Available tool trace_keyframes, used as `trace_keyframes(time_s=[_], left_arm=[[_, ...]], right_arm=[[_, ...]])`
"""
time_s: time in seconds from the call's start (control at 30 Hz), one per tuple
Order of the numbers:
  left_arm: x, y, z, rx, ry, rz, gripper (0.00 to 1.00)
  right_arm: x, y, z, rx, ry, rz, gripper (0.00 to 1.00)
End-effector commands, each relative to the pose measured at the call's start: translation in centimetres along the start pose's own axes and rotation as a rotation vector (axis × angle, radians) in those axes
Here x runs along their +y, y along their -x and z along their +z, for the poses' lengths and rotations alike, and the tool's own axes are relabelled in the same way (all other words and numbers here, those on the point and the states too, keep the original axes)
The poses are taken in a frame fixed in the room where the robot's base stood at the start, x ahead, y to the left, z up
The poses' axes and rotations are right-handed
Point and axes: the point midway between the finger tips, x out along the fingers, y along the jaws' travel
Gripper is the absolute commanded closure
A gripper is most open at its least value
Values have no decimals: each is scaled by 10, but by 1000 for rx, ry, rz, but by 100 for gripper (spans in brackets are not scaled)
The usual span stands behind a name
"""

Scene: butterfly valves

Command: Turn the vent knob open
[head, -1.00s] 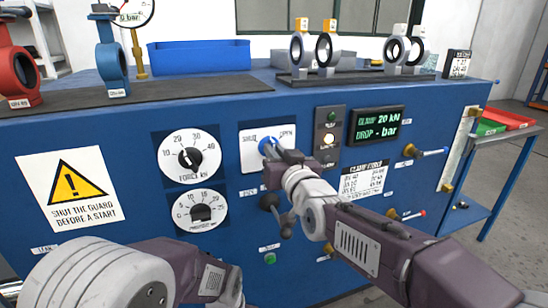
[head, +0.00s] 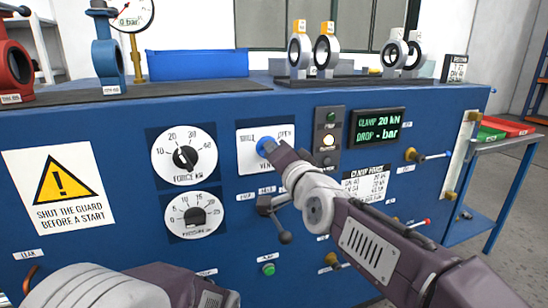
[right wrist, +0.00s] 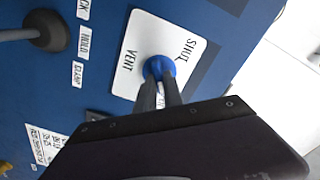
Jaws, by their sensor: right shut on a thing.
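The vent knob (head: 265,145) is small and blue, on a white plate (head: 251,158) marked SHUT at the left, OPEN at the right and VENT below. My right gripper (head: 273,153) is at the knob, its jaws shut on it. The right wrist view shows the two dark fingers (right wrist: 160,88) on either side of the blue knob (right wrist: 158,67). The fingers hide part of the knob and plate, so I cannot tell its exact turn. My left arm shows at the bottom left, its gripper out of the picture.
Left of the plate are a force dial (head: 184,156) and a pressure dial (head: 195,215). A dark lever with a ball end (head: 284,237) sits just below my right gripper. A lit display (head: 377,127) is to the right. Valves stand along the bench top.

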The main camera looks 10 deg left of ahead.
Motion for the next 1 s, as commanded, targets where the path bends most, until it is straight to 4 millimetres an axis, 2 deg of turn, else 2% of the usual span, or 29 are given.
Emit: trace_keyframes(time_s=[0.3,0.8,0.83,0.87,0.9,1.0], left_arm=[[0,-6,1,0,0,0,100],[0,-6,1,0,0,0,100],[0,-6,1,0,0,0,100],[0,-6,1,0,0,0,100],[0,-6,1,0,0,0,100],[0,-6,1,0,0,0,100]], right_arm=[[1,0,0,1,-92,0,100],[1,0,0,1,-106,0,100],[1,0,0,1,-106,0,80],[1,0,0,1,-106,0,72],[0,0,0,1,-106,0,66],[1,0,0,1,-105,0,66]])
